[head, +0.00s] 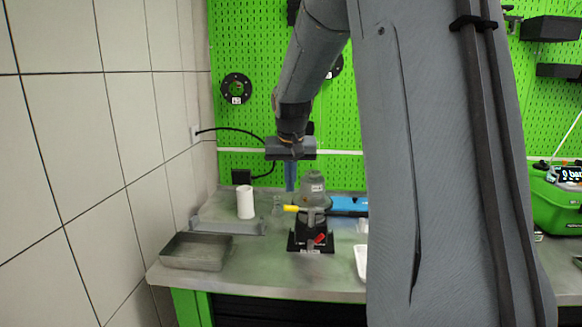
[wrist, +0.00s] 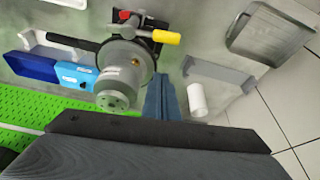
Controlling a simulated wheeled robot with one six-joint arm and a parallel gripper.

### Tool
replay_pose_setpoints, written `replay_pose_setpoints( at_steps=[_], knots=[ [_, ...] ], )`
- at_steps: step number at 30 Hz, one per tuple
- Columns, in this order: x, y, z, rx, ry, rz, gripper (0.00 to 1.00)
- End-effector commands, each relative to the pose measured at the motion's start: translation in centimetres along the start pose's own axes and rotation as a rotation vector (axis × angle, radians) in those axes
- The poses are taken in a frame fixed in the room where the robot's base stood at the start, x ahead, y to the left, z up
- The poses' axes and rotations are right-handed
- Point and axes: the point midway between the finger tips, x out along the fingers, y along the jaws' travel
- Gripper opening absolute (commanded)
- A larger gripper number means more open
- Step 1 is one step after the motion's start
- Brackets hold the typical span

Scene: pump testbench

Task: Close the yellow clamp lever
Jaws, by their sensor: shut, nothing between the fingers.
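The yellow clamp lever (head: 291,208) sticks out to the left from the grey pump body (head: 313,189) on its black stand (head: 311,238) in the head view. In the wrist view the yellow lever (wrist: 166,37) points right from the top of the pump. A red handle (head: 320,239) shows low on the stand. My gripper (head: 291,188) points down behind the lever, just left of the pump body. In the wrist view its blue fingers (wrist: 160,80) are together and empty, beside the pump and apart from the yellow lever.
A white cylinder (head: 245,202) stands on the bench to the left. A grey tray (head: 196,252) lies at the front left corner. A blue bin (head: 348,205) is right of the pump. The green pegboard wall (head: 237,130) is behind, and my arm hides much of the right side.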

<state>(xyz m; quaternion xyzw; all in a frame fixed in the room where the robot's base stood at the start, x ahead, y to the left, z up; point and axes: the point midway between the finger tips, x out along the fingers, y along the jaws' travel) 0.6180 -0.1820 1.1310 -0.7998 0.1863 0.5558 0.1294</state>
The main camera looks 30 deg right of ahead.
Motion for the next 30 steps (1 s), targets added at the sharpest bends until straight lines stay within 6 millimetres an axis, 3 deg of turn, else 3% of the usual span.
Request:
replay_pose_setpoints(
  at_steps=[2,12,30],
  knots=[
    [1.5,0.1,0.1,0.001,-0.004,0.001,0.0],
    [1.1,0.0,3.8,0.0,-0.001,0.0,0.0],
    [1.0,-0.5,4.3,-0.029,-0.001,-0.012,0.0]
  ],
)
